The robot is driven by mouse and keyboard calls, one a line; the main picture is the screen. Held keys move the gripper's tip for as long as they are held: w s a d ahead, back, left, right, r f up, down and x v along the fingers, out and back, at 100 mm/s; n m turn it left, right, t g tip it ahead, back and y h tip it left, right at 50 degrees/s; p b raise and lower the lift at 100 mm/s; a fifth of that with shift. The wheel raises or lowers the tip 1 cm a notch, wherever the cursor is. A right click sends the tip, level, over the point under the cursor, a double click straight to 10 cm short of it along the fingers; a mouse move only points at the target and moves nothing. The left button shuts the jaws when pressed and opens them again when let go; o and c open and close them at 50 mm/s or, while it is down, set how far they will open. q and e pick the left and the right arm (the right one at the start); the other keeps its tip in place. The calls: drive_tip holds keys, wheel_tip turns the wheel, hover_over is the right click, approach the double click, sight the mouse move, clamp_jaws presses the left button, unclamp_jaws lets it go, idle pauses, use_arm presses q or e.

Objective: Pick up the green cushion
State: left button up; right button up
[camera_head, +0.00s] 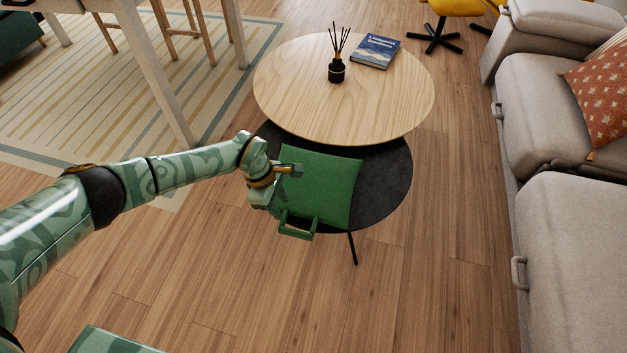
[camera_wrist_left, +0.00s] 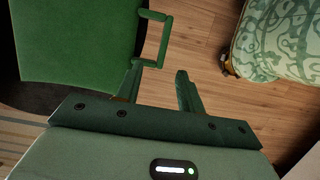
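The green cushion (camera_head: 325,185) lies on the dark lower round tabletop (camera_head: 390,185). A green loop handle (camera_head: 297,234) sticks out from its near edge. My left gripper (camera_head: 281,188) is at the cushion's left side, partly overlapping it in the head view. In the left wrist view, the cushion (camera_wrist_left: 75,40) fills the upper left, with its handle (camera_wrist_left: 163,42) beside it. The left gripper's fingers (camera_wrist_left: 159,77) are apart, with bare floor showing between them. The left finger's tip is close to the handle; I cannot tell if they touch. My right gripper is out of view.
A higher round wooden tabletop (camera_head: 285,95) overhangs the dark one and carries a black reed diffuser (camera_head: 336,71) and a blue book (camera_head: 375,51). A grey sofa (camera_head: 570,260) with an orange cushion (camera_head: 605,105) stands right. Wooden floor in front is clear.

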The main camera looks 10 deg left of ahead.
sight(295, 230)
use_arm(q)
drive_tip(key=b+x, duration=0.1)
drive_tip(key=x, duration=0.2)
drive_tip(key=shift+s+f, duration=0.1)
drive_tip(key=shift+f, duration=0.05)
drive_tip(key=b+x, duration=0.2)
drive_tip(key=x, duration=0.2)
drive_tip(key=b+x, duration=0.2)
drive_tip(key=x, duration=0.2)
drive_tip(key=s+b+x, duration=0.1)
drive_tip(key=x, duration=0.3)
drive_tip(key=shift+d+b, duration=0.1)
drive_tip(key=shift+b, duration=0.3)
drive_tip(key=shift+w+d+f, duration=0.1)
drive_tip(key=shift+f, duration=0.1)
drive_tip(key=shift+r, duration=0.1)
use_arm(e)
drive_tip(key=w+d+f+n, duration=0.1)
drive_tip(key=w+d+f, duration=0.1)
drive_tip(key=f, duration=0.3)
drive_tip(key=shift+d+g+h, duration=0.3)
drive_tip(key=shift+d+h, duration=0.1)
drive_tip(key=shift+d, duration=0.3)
use_arm(q)
drive_tip(key=shift+c, duration=0.4)
clamp_jaws()
